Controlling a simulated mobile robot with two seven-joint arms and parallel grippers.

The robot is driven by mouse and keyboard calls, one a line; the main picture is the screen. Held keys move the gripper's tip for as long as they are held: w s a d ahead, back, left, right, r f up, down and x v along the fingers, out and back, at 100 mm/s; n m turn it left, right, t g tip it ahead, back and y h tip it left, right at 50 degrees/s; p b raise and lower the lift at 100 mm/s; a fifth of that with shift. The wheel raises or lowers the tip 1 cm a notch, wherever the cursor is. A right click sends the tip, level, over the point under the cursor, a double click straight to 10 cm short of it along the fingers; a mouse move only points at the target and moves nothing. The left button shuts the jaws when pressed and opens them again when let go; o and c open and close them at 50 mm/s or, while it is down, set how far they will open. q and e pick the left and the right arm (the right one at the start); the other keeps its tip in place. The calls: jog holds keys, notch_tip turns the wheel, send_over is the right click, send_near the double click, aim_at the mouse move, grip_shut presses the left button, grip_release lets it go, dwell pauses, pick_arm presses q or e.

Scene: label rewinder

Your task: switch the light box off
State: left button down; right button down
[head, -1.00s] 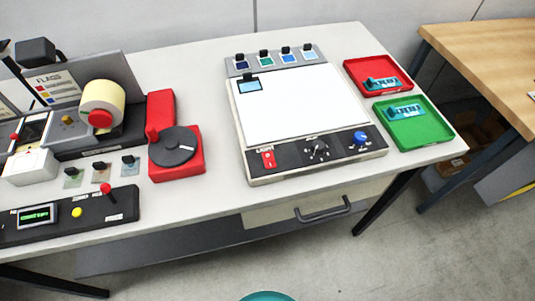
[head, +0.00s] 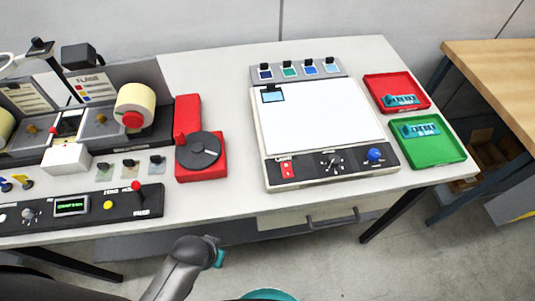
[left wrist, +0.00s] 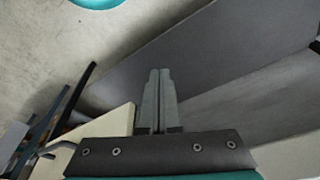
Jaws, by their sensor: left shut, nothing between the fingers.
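The light box (head: 320,180) stands on the right half of the white table, with a bright white top panel (head: 318,117). Its dark front strip carries a red switch (head: 287,170) at the left under a small label, a black knob (head: 332,162) in the middle and a blue knob (head: 375,155) at the right. My left arm comes in at the bottom of the head view, in front of the table and apart from the light box. In the left wrist view my left gripper (left wrist: 158,75) has its fingers together and empty. My right gripper is not in view.
A red tray (head: 427,104) and a green tray (head: 455,154) hold teal pieces right of the light box. A red unit with a black disc (head: 198,150) stands to its left. A control box (head: 85,213) lies at the front left. A drawer handle (head: 332,220) sticks out below the tabletop.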

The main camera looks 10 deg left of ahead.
pick_arm(q)
notch_tip(320, 180, up, 15)
jog(key=w+p, duration=0.2)
jog(key=w, duration=0.1)
jog(key=w+d+r+m+h+p, duration=0.1)
jog(key=w+d+r+m+h, duration=0.3)
jog(key=w+r+m, duration=0.2)
jog(key=w+d+r+m+t+h, duration=0.1)
jog(key=w+d+r+m+h, duration=0.2)
jog(key=w+r+m, duration=0.3)
jog(key=shift+w+d+r+m+h+p, duration=0.4)
jog(key=shift+w+r+h, duration=0.1)
jog(key=shift+r, duration=0.45)
jog(key=shift+d+f, duration=0.1)
send_over(282, 168)
jog(key=f, duration=0.7)
jog(key=shift+s+d, duration=0.15)
jog(key=shift+s, duration=0.05)
notch_tip(282, 168, down, 2)
jog(key=shift+w+f, duration=0.15)
jog(key=shift+w+a+f, duration=0.1)
jog(key=shift+a+f, duration=0.1)
jog(key=shift+f, duration=0.55)
